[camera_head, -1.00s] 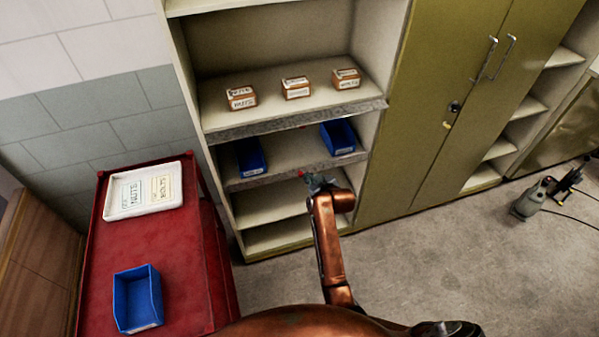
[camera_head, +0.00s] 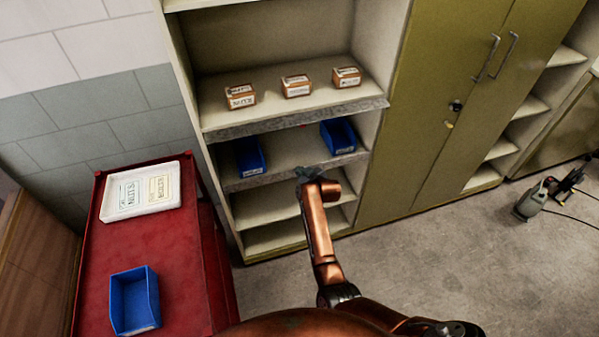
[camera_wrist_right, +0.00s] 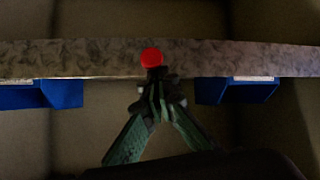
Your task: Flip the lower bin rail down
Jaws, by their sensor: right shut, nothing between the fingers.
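The lower bin rail (camera_head: 268,178) is a grey mottled strip along the front of the shelf with the blue bins. It spans the right wrist view (camera_wrist_right: 235,57), with a red knob (camera_wrist_right: 151,57) on it. My right gripper (camera_head: 308,172) is at the middle of this rail and hides part of it in the head view. In the wrist view its fingers (camera_wrist_right: 155,88) are shut and empty, with the tips just by the red knob; I cannot tell whether they touch it. My left gripper is not in view.
Two blue bins (camera_head: 250,155) (camera_head: 338,135) sit behind the rail. Above is another grey rail (camera_head: 295,118) and a shelf with three labelled boxes (camera_head: 296,86). A red cart (camera_head: 170,250) with a white tray (camera_head: 112,207) and blue bin (camera_head: 135,300) stands left. Green cabinet doors (camera_head: 440,130) are at right.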

